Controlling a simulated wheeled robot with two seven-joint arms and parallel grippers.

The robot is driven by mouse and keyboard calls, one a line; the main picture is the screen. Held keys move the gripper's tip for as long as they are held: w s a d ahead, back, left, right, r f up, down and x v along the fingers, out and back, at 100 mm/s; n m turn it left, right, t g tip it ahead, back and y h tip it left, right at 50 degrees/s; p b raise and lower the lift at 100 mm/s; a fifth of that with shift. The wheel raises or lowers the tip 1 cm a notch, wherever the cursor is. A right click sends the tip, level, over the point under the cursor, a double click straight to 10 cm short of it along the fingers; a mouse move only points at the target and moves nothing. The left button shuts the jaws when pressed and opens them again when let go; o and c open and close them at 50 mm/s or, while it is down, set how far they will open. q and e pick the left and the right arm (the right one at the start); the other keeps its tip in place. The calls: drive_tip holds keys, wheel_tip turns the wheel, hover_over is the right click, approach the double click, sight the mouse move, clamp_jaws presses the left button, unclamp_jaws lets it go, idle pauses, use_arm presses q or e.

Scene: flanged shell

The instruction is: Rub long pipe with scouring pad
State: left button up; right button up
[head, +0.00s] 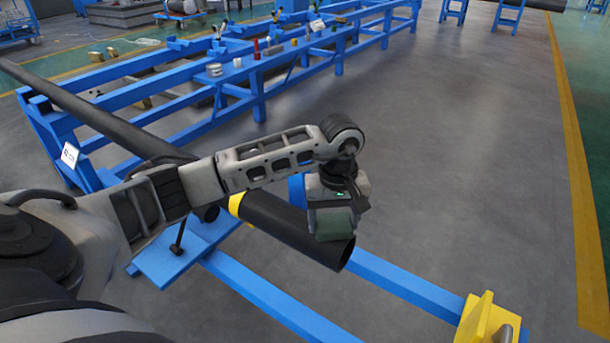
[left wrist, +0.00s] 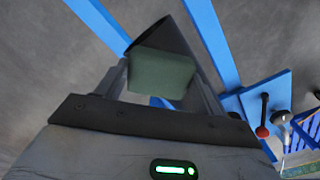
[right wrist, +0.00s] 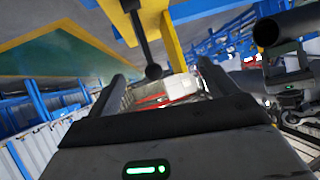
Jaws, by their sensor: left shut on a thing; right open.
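The long dark pipe (head: 285,226) slants across the blue frame, its open end facing the lower right. Behind my left arm a dark pipe (head: 95,115) runs on to the upper left; the arm hides whether they join. My left gripper (head: 334,208) is shut on the green scouring pad (head: 335,226), which is at the pipe's open end, over its upper side. In the left wrist view the pad (left wrist: 160,73) sits between the fingers, with the pipe (left wrist: 165,36) just beyond it. Contact is hard to tell. My right gripper (right wrist: 165,82) is open and empty, shown only in the right wrist view.
Blue rails (head: 385,280) run under the pipe's end, with a yellow bracket (head: 487,322) at lower right. A blue rack (head: 260,85) with small items stands behind. A blue plate (head: 185,252) with a lever is left of the pipe. Grey floor at right is clear.

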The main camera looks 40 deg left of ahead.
use_arm(q)
drive_tip(key=shift+s+a+f, duration=0.1)
drive_tip(key=shift+a, duration=0.85)
drive_tip(key=shift+a+b, duration=0.5)
drive_tip(key=shift+a, duration=0.6)
drive_tip(key=shift+s+a+b, duration=0.1)
drive_tip(key=shift+a+b, duration=0.2)
drive_tip(key=shift+a, duration=0.85)
drive_tip(key=shift+a+r, duration=0.25)
drive_tip(key=shift+r, duration=0.05)
wheel_tip(320, 180, up, 4)
drive_tip(key=shift+f+p, duration=0.15)
drive_tip(key=shift+p, duration=0.95)
drive_tip(key=shift+d+r+p, duration=0.1)
drive_tip(key=shift+r+p, duration=0.35)
drive_tip(key=shift+r, duration=0.2)
wheel_tip(320, 180, up, 3)
drive_tip(key=shift+p, duration=0.95)
use_arm(e)
drive_tip(key=shift+s+d+r+m+h, duration=0.15)
drive_tip(key=shift+s+d+r, duration=0.05)
drive_tip(key=shift+r, duration=0.15)
drive_tip(key=shift+s+d+r+m+h, duration=0.15)
drive_tip(key=shift+d+r, duration=0.05)
drive_tip(key=shift+r, duration=0.15)
